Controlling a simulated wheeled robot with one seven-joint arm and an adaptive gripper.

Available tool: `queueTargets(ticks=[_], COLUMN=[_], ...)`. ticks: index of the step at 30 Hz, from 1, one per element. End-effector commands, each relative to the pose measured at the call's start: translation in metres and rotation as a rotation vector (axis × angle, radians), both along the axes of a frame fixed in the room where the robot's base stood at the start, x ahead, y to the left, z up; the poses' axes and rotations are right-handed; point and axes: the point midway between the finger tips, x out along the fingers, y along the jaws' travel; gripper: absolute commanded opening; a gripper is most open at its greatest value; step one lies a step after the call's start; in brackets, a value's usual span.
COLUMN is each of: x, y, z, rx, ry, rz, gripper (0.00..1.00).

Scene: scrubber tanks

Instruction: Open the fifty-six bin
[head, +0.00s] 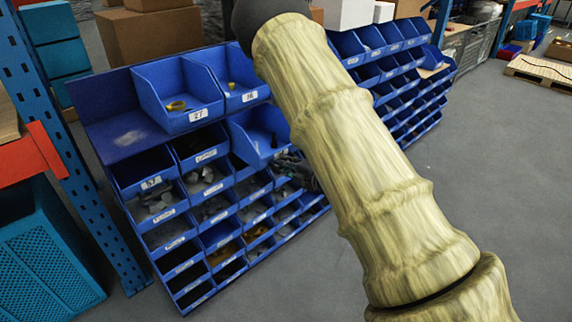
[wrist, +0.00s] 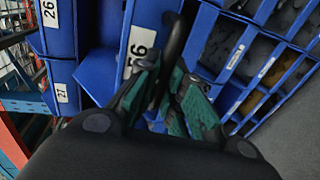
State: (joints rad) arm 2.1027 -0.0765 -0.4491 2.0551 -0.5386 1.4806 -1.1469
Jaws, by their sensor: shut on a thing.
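The fifty-six bin (wrist: 112,70) is blue, with a white label ending in 56 on its front in the wrist view. In the head view it (head: 250,148) juts out from its row, its inside showing from above. My gripper (head: 292,172) is at its front right side. In the wrist view my gripper's dark green fingers (wrist: 168,92) are closed at the bin's front edge, beside the label. A black curved piece shows between the fingers; I cannot tell whether it belongs to the bin.
Bin 27 (head: 178,98) and a bin beside it (head: 228,82) stick out above. Lower rows of blue bins (head: 215,235) hold small parts. A second bin rack (head: 405,75) stands behind my arm. A blue rack post (head: 70,140) stands left. Grey floor (head: 490,170) is clear at right.

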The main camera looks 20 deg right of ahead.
Motion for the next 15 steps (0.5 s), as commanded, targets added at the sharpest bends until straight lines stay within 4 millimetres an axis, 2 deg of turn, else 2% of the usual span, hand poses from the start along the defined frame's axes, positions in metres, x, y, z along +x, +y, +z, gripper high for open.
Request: queueTargets(ticks=[2,3,4,15], x=[-0.0003,-0.0002,-0.0003,-0.0024], y=[0.0004,0.0003,0.0003,-0.0015], z=[-0.0007,-0.0006,-0.0007,0.0003], rx=[0.001,0.001,0.001,0.001], ry=[0.001,0.001,0.001,0.0], rz=[0.001,0.001,0.001,-0.001], gripper=[0.0,0.16,0.2,0.2])
